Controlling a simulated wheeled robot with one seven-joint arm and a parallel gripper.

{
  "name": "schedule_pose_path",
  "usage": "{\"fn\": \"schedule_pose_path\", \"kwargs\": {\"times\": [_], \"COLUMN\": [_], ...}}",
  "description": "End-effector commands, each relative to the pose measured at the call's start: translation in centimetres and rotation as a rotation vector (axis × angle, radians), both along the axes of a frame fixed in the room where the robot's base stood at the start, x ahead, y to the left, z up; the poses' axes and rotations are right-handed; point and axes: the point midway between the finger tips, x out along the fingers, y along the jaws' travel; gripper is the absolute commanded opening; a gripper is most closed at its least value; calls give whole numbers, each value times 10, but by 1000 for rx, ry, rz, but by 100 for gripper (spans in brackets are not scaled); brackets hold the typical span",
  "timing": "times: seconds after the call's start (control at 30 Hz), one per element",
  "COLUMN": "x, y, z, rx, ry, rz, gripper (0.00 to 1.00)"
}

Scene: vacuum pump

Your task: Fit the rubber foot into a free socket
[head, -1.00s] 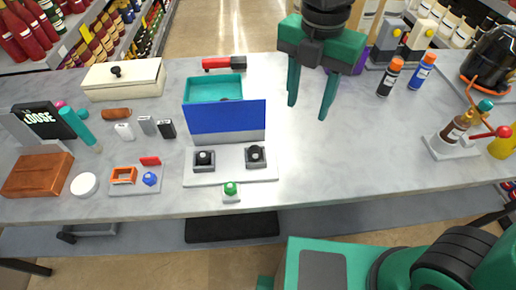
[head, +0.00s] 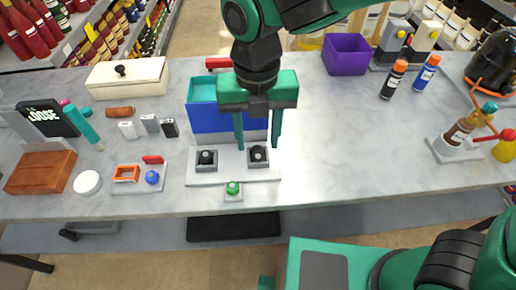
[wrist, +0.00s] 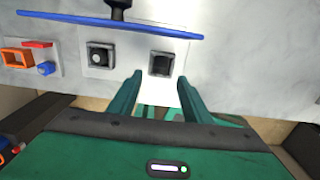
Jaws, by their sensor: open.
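A white plate (head: 232,172) lies in front of an upright blue panel (head: 204,119). It carries two dark square blocks that look like sockets: a left one (head: 206,158) and a right one (head: 258,155). In the wrist view the left block (wrist: 101,56) has a pale round spot inside, while the right block (wrist: 161,64) looks dark. I cannot tell for certain which thing is the rubber foot. My gripper (head: 257,146) is open, with its fingers pointing down near the right block and nothing visible between them. Its fingertips (wrist: 160,77) show just below that block in the wrist view.
A green button (head: 232,188) sits before the plate. A teal bin (head: 202,89) stands behind the panel. A small tray (head: 137,184) with orange, red and blue parts lies left. A black knobbed thing (wrist: 118,8) shows beyond the panel. The table's right middle is clear.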

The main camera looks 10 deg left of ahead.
Motion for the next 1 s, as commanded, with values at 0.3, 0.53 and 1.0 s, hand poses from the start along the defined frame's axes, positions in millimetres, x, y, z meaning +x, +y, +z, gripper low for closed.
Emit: {"fn": "schedule_pose_path", "kwargs": {"times": [0.3,0.53,1.0], "x": [-1,-1,-1], "y": [-1,-1,-1], "z": [-39,-41,-40], "rx": [-2,-1,-1], "ry": [1,1,1], "rz": [0,-1,-1], "gripper": [45,45,0]}}
